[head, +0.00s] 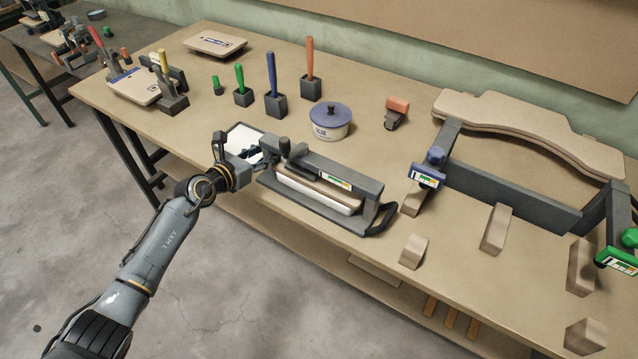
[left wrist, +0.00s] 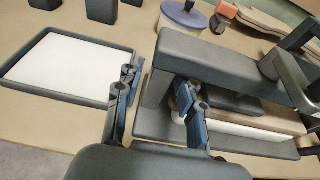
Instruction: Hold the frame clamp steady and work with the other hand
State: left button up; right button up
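The frame clamp (head: 362,183) is a grey frame with a dark knob, a small label and a black curved handle, near the table's front edge. Stacked boards (head: 315,192) lie inside it, wood-coloured above white. My left gripper (head: 261,157) is at the frame's left end. In the left wrist view the gripper (left wrist: 157,112) has its fingers apart, one on each side of the frame's left upright; the frame's beam (left wrist: 222,66) runs off to the right. Firm contact cannot be told. My right gripper is in neither view.
A white-bottomed tray (left wrist: 70,66) lies just left of the frame. A blue-lidded glue pot (head: 330,122) stands behind it. A larger dark frame (head: 515,197) with blue and green clamps and wooden blocks (head: 415,250) fill the right. Brushes in holders (head: 276,102) stand at the back.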

pick_arm(q)
jog(key=shift+s, duration=0.1)
jog(key=shift+p+v, duration=1.05)
jog(key=shift+v, duration=0.25)
jog(key=p+v, duration=0.2)
jog(key=v, duration=0.3)
jog(key=shift+s+a+p, duration=0.1)
jog(key=shift+s+p, duration=0.05)
jog(key=shift+p, duration=0.2)
jog(key=shift+o, duration=0.2)
jog(key=o, duration=0.5)
jog(key=shift+o, duration=0.2)
jog(key=v, duration=1.2)
